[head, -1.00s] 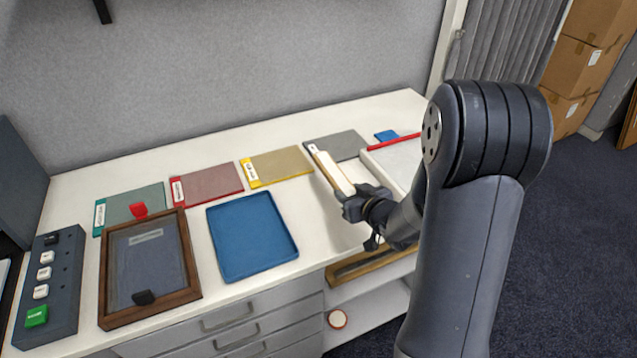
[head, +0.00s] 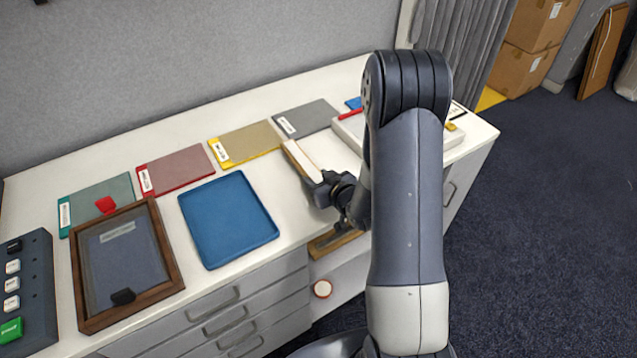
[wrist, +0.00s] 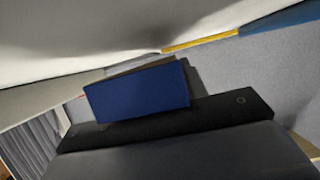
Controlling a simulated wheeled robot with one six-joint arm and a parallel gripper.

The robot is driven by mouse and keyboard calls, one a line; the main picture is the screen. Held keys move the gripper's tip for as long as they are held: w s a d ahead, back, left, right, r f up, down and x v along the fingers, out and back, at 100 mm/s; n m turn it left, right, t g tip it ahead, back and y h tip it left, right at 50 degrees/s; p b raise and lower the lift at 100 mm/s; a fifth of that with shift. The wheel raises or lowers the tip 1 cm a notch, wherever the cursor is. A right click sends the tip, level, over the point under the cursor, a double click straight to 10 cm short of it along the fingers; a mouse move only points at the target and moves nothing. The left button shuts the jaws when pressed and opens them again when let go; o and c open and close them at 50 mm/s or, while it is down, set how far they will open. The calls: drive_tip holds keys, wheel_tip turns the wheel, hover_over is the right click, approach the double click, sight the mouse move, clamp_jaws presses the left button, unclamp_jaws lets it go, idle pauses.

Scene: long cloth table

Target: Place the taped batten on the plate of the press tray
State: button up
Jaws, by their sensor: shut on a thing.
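The batten (head: 302,158), a long block with a pale top and tan edges, is in my gripper (head: 318,182) in the head view. My gripper is shut on its near end, over the table's front part, and the batten points away to the back left. In the wrist view a dark blue flat face (wrist: 137,97) sits in front of my gripper; I cannot tell if it is the batten's end. A white tray (head: 350,140) with a red strip stands at the right, partly hidden by my arm. I cannot tell for sure which tray is the press tray.
A blue tray (head: 228,220) and a wooden-framed tray (head: 168,255) lie to the left. Grey (head: 308,117), yellow (head: 248,143), red (head: 180,170) and green (head: 100,197) boards line the back. A dark button box (head: 38,290) stands at the far left.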

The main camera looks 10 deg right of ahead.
drive_tip(key=shift+f, duration=0.95)
drive_tip(key=shift+f, duration=0.1)
drive_tip(key=o, duration=1)
drive_tip(key=shift+o, duration=0.2)
